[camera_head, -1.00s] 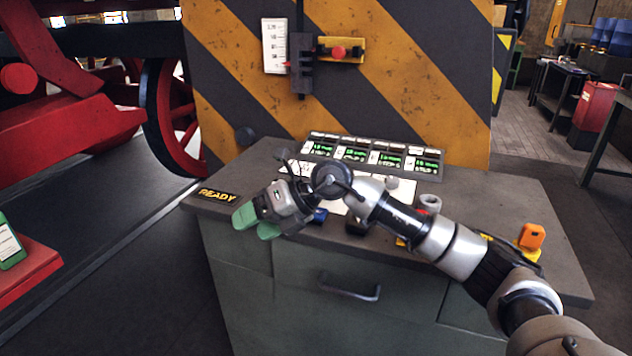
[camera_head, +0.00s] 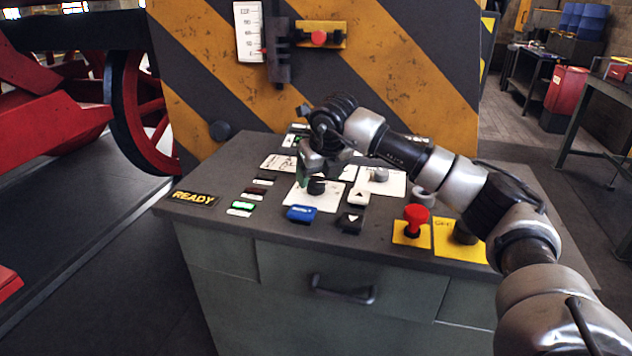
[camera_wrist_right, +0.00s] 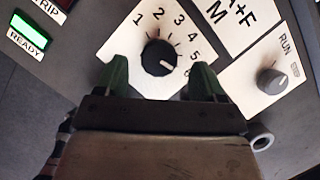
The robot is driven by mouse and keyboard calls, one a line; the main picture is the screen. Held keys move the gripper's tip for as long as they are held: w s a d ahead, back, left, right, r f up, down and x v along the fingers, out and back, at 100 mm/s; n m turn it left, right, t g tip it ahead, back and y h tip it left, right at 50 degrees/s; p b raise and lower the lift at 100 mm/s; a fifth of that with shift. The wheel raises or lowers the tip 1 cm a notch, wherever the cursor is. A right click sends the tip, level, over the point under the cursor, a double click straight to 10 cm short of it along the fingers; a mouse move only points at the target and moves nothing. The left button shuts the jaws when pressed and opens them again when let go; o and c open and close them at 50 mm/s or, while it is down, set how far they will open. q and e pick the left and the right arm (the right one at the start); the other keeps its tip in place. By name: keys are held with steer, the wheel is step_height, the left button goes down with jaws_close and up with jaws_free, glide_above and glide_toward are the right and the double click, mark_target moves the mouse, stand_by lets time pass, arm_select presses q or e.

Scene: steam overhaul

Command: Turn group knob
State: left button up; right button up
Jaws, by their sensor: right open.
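The group knob (camera_wrist_right: 159,58) is a round black dial on a white plate numbered from 1 to 6, seen in the right wrist view. Its white pointer mark points to the lower right, near the 5 and 6. It also shows in the head view as a black dial (camera_head: 316,186) on the white plate. My right gripper (camera_wrist_right: 160,78) is open, with one green finger on each side of the knob's lower part. I cannot tell whether the fingers touch it. My left gripper is not in view.
A grey RUN knob (camera_wrist_right: 271,81) sits to the right of the dial. On the console stand a blue button (camera_head: 301,213), black and white arrow buttons, a red mushroom button (camera_head: 416,217) and a yellow plate (camera_head: 457,240). A striped panel (camera_head: 400,70) rises behind.

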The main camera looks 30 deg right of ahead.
steer(key=shift+x, duration=1.35)
steer(key=c, duration=0.9)
